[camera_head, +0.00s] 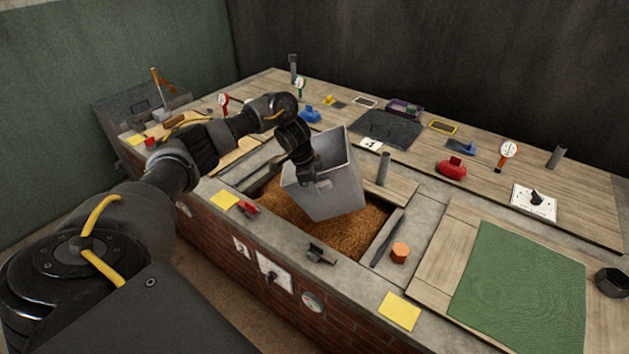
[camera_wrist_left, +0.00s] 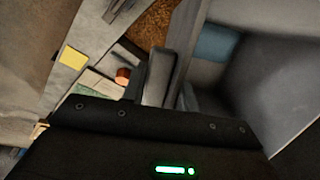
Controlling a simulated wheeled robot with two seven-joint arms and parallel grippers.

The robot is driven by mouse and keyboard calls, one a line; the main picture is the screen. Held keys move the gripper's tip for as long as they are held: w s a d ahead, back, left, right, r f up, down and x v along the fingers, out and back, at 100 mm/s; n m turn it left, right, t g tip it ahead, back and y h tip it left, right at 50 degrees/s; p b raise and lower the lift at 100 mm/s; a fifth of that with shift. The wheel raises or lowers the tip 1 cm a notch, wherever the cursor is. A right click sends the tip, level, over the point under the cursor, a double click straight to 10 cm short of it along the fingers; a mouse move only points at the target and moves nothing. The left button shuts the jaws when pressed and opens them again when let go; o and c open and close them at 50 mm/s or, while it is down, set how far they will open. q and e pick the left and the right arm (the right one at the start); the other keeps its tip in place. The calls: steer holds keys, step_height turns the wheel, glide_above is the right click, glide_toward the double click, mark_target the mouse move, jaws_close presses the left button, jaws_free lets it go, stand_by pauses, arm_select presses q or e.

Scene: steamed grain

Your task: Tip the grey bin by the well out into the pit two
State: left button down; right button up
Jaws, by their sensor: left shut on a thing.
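The grey bin (camera_head: 333,188) is held tilted in the air over an open pit with brown grain (camera_head: 357,229) in the brick-sided bench. My left gripper (camera_head: 313,186) is shut on the bin's near wall. In the left wrist view, the bin (camera_wrist_left: 292,85) fills the right side, with a finger against its wall. The bin's inside shows only in part, and I cannot tell whether grain is left in it. A plate marked 2 (camera_head: 241,247) is on the bench front below the pit. My right gripper is not in view.
A green mat (camera_head: 519,290) lies on boards at the right. An orange hexagonal piece (camera_head: 400,253) and a dark clip (camera_head: 321,254) sit on the pit's rim. A red float-like piece (camera_head: 452,168) and upright grey posts (camera_head: 384,168) stand behind the pit.

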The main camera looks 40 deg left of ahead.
arm_select(q)
steer(key=r+g+y+p, duration=0.1)
steer(key=p, duration=0.3)
steer(key=g+y+p, duration=0.1)
steer(key=y+p, duration=0.1)
steer(key=p, duration=0.1)
steer(key=shift+w+d+r+p, duration=0.1)
steer(key=shift+r+p, duration=0.25)
steer(key=shift+r, duration=0.05)
steer(key=shift+f+g+y+p, duration=0.15)
steer(key=shift+g+y+p, duration=0.25)
steer(key=shift+y+p, duration=0.1)
steer(key=shift+f, duration=0.1)
